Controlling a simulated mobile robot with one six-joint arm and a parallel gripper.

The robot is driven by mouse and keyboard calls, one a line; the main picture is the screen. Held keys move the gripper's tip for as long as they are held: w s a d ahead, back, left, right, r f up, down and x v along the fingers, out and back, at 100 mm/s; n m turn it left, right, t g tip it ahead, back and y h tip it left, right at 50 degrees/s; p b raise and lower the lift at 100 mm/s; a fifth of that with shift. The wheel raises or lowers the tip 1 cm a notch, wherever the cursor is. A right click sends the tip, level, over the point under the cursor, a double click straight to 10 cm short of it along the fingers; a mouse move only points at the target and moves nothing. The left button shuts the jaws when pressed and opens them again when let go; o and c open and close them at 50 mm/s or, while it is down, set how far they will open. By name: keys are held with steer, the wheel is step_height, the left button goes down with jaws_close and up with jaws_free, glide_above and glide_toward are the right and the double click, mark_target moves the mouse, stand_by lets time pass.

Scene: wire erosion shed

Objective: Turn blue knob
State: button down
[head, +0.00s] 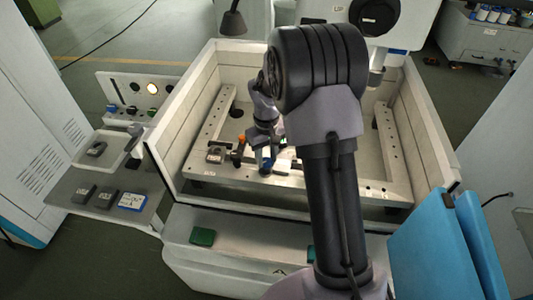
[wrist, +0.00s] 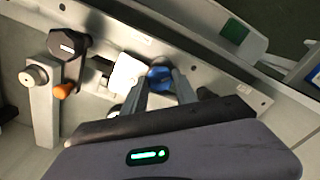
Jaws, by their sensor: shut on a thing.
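The blue knob (wrist: 159,76) is round and shows between the fingertips of my gripper (wrist: 161,83) in the wrist view. The gripper is shut on it from both sides. The knob sits at the pale metal frame inside the machine's tank. In the head view my gripper (head: 266,159) points down at the near side of that frame, and blue shows at its tip. The fingers hide part of the knob, so I cannot tell its angle.
A black clamp (wrist: 68,43) with an orange handle (wrist: 64,90) stands close to the gripper. A white block (wrist: 126,72) lies right beside the knob. Tank walls (head: 169,127) surround the frame. A control panel (head: 138,95) with several small knobs stands outside at the left.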

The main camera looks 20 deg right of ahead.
mark_target(267, 161)
steer(key=shift+n+p, duration=0.5)
steer(key=shift+n, duration=0.8)
steer(key=c, duration=1)
jaws_free()
steer(key=shift+o, duration=0.2)
step_height(267, 161, up, 18)
steer(key=p, duration=0.3)
steer(key=shift+f+p, duration=0.25)
steer(key=shift+p, duration=0.15)
